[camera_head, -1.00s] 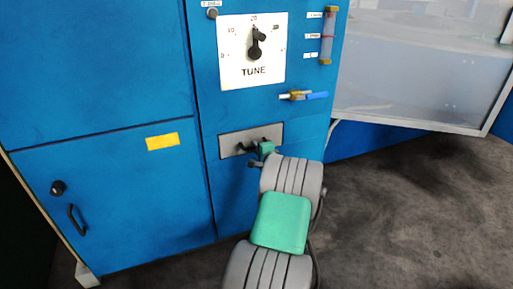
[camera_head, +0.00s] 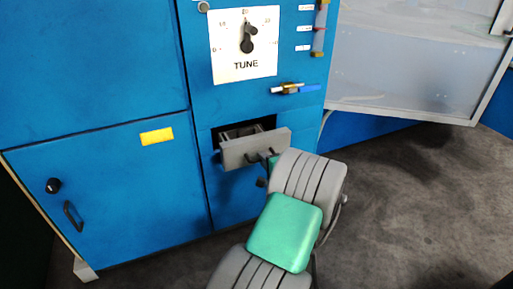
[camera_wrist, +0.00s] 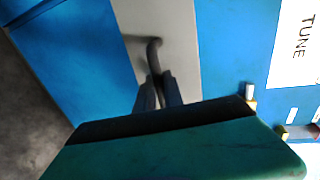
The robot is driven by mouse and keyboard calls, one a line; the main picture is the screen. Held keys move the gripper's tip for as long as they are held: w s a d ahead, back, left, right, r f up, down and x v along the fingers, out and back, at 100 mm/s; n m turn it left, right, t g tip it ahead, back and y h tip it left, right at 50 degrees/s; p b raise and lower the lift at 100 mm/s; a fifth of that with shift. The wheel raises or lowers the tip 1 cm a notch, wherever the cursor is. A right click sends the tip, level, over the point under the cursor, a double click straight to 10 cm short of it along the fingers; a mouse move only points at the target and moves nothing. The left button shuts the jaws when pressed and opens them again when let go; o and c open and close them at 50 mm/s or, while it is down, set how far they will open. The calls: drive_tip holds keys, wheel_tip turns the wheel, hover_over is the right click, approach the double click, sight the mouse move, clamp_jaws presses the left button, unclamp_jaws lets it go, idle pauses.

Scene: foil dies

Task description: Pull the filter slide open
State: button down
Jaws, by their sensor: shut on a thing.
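The filter slide (camera_head: 240,151) is a grey-fronted drawer in the blue cabinet, below the TUNE dial. It stands partly out of its dark opening, and its inner frame shows behind the front. My gripper (camera_head: 262,156) is at the right part of the slide's front, partly hidden by my grey and green arm. In the wrist view the grey slide front (camera_wrist: 165,35) carries a dark curved handle (camera_wrist: 153,55). My gripper's two dark fingers (camera_wrist: 158,88) are shut on this handle.
The TUNE dial (camera_head: 246,45) and a small valve lever (camera_head: 292,88) are above the slide. A blue cabinet door (camera_head: 110,190) with a black handle is to the left. A grey-framed clear panel (camera_head: 415,60) stands at the right. The dark floor (camera_head: 420,210) at the right is clear.

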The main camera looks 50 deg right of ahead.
drive_tip(key=f+v, duration=0.1)
drive_tip(key=v, duration=0.5)
drive_tip(key=shift+s, duration=0.25)
drive_tip(key=shift+a+f, duration=0.1)
drive_tip(key=shift+a, duration=0.05)
drive_tip(key=c, duration=1.5)
unclamp_jaws()
drive_tip(key=shift+o, duration=0.2)
drive_tip(key=p+v, duration=0.1)
drive_tip(key=v, duration=0.6)
drive_tip(key=shift+s+a+p, duration=0.2)
drive_tip(key=shift+s+p, duration=0.15)
